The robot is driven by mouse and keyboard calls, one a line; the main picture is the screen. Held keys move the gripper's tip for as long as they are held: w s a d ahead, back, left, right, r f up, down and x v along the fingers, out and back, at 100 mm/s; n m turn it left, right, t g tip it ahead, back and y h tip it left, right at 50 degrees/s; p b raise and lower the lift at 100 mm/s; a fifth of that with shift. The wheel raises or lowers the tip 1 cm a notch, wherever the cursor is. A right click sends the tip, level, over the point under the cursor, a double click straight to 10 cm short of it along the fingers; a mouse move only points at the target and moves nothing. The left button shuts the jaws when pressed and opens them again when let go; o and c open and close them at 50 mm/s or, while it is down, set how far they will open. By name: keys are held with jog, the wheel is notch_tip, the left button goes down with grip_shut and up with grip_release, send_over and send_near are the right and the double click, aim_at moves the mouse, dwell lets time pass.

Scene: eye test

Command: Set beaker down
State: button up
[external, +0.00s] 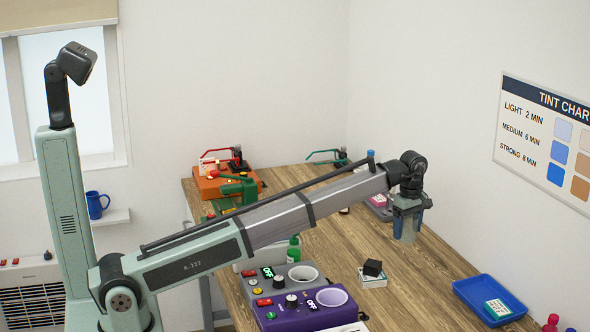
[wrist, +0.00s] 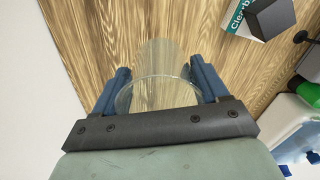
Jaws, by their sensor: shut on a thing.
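A clear glass beaker (external: 407,233) is held upright, or nearly so, below my gripper (external: 408,212) over the right part of the wooden table (external: 345,235). In the wrist view, my gripper (wrist: 158,80) has its two blue fingers on either side of the beaker (wrist: 166,56), close below its rim. The wood grain shows through the glass, and it looks empty. I cannot tell whether its base touches the table or hangs just above it.
A black block (external: 373,267) sits on a small white box (external: 371,282). A blue tray (external: 462,291) holding a small item lies at the right. Purple (external: 285,318) and grey (external: 262,291) devices and a green bottle (external: 294,249) stand nearer.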

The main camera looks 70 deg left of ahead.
jog(key=shift+r, duration=1.45)
jog(key=w+a+r+n, duration=0.1)
jog(key=a+r+n, duration=0.1)
jog(key=a, duration=1.2)
jog(key=w+a+r+n, duration=0.1)
jog(key=a+r, duration=0.1)
jog(key=a, duration=1.2)
jog(key=s+a+n, duration=0.2)
jog(key=s+a, duration=0.1)
jog(key=a, duration=0.9)
jog(key=s+a+n, duration=0.1)
jog(key=s+a, duration=0.2)
jog(key=a, duration=0.9)
jog(key=shift+f, duration=7.4)
jog(key=shift+f, duration=0.15)
jog(key=o, duration=1)
jog(key=shift+o, duration=0.2)
